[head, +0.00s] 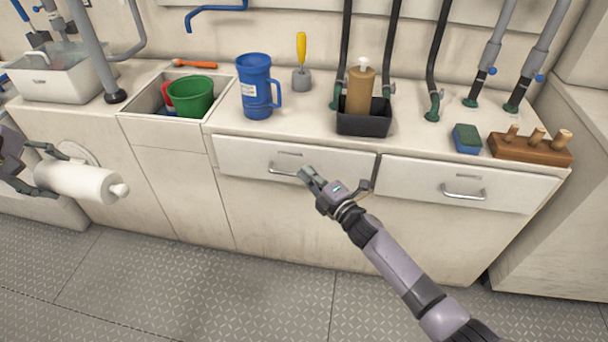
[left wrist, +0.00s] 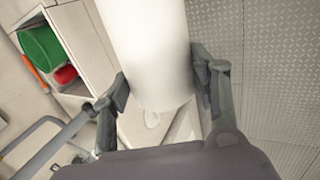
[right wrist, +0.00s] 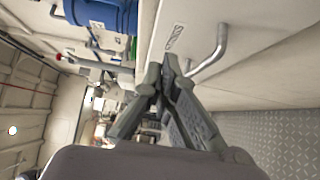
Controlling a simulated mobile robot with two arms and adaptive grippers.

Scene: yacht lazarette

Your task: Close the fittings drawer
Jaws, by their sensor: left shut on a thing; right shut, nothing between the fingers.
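Two white drawers sit side by side under the counter edge. The left drawer (head: 240,160) has a bar handle (head: 285,168) and a small label; the label (right wrist: 175,37), also in the right wrist view, is too small to read surely. The right drawer (head: 410,185) has its own handle (head: 463,192). Both fronts look nearly flush; any small gap is unclear. My right gripper (head: 308,176) is shut and empty, just beside the left drawer's handle; contact is unclear. My left gripper (left wrist: 158,80) is shut around a white paper roll (head: 85,183), away from the drawers.
The counter holds a blue jug (head: 255,95), a black caddy (head: 363,124) with a brown bottle, a sponge (head: 466,138) and a wooden peg block (head: 525,152). Left is an open bin (head: 145,100) with a green bucket (head: 190,97). The floor (head: 190,290) in front is clear.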

